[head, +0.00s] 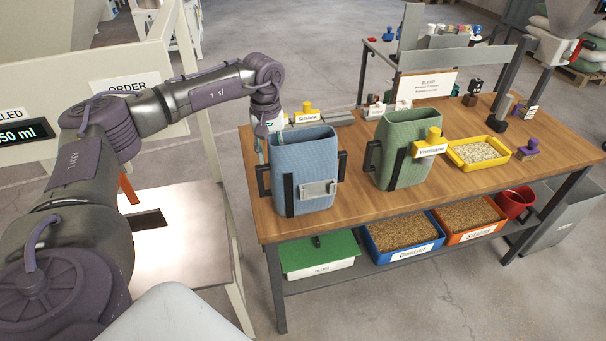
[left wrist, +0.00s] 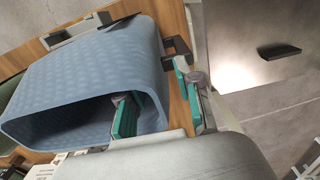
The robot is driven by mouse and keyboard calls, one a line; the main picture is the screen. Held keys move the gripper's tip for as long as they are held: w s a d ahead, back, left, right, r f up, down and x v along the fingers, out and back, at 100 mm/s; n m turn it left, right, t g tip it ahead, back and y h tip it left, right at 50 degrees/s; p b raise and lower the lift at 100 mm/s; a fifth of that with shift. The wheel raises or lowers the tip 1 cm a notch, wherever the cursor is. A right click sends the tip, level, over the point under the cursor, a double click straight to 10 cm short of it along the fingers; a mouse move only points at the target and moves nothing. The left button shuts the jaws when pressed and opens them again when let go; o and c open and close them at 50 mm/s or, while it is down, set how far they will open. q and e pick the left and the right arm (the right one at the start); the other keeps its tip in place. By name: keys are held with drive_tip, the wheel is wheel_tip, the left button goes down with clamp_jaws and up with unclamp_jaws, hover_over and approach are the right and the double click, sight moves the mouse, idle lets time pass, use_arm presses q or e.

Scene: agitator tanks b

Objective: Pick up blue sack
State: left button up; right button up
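The blue sack (head: 302,170) stands upright with its mouth open on the wooden table, in a dark holder with side brackets. My left gripper (head: 264,142) is at its upper left rim, partly hidden by the wrist. In the left wrist view, the blue sack (left wrist: 85,85) fills the left half. The left gripper (left wrist: 156,104) is open, with one green-padded finger inside the sack's mouth and the other outside its wall. A gap shows between the fingers with the sack wall between them. My right gripper is not in view.
A green sack (head: 404,150) stands in a similar holder to the right, with a yellow-topped label block (head: 431,144) beside it. A yellow tray (head: 478,153) lies farther right. Bins of grain (head: 403,234) sit on the lower shelf. A beige panel (head: 70,100) stands at left.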

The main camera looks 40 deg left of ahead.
use_arm(q)
clamp_jaws()
drive_tip(key=shift+r, duration=0.1)
idle(0.4)
